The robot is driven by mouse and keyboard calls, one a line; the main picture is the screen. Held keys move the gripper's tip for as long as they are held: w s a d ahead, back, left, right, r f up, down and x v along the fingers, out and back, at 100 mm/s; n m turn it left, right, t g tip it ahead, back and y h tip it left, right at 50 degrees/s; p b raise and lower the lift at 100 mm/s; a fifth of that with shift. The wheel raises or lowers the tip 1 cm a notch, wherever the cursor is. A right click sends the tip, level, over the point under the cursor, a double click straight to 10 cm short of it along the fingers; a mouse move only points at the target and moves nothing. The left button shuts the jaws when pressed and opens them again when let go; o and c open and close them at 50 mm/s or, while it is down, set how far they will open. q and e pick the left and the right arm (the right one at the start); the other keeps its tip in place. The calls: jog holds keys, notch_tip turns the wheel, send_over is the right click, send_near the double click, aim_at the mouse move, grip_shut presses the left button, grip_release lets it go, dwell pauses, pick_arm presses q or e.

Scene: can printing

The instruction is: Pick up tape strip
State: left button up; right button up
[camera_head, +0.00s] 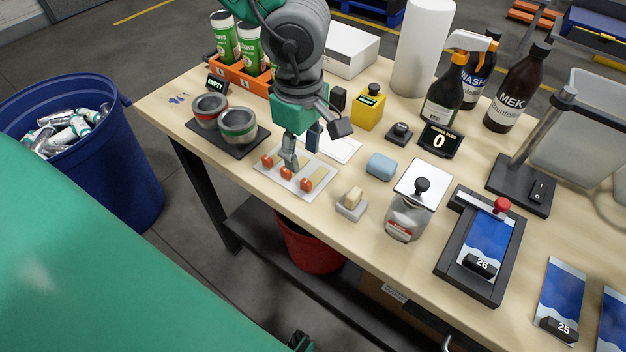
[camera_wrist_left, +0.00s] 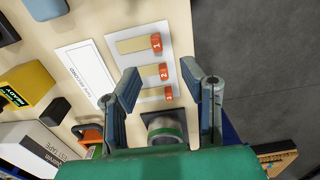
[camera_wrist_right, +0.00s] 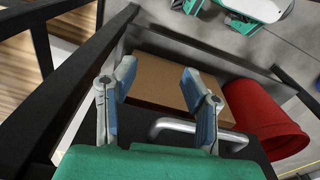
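Tan tape strips (camera_wrist_left: 131,45) with red numbered tabs (camera_wrist_left: 156,42), three of them, lie side by side on a white plate (camera_wrist_left: 116,60). The plate (camera_head: 328,183) is also on the table in the head view. My left gripper (camera_head: 299,160) points down over the plate and hides part of the strips. In the left wrist view its fingers (camera_wrist_left: 170,84) are apart, nothing is between them, and strip 3 shows near the fingertips. Whether they touch the plate I cannot tell. My right gripper (camera_wrist_right: 158,72) is open and empty, low by the table's underside.
A blue block (camera_head: 381,166), a small holder (camera_head: 352,205) and a can-like jar (camera_head: 407,215) stand to the right. A red bucket (camera_wrist_right: 265,115) and cardboard box (camera_wrist_right: 172,82) are near my right gripper.

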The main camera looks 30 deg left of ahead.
aim_at(308, 181)
pick_arm(q)
jog(key=f, duration=0.3)
jog(key=shift+w+d+f+b, duration=0.2)
jog(key=shift+d+b, duration=0.1)
jog(key=shift+d, duration=0.1)
jog(key=f, duration=0.2)
jog(key=a+f+b, duration=0.1)
jog(key=f, duration=0.2)
jog(key=shift+f, duration=0.1)
jog(key=shift+w+f, duration=0.1)
jog(key=shift+f, duration=0.05)
jog(key=shift+d, duration=0.5)
grip_shut()
pick_arm(e)
jog(key=f, duration=0.2)
jog(key=shift+w+d+f, duration=0.1)
jog(key=shift+d+f, duration=0.15)
jog(key=shift+f, duration=0.05)
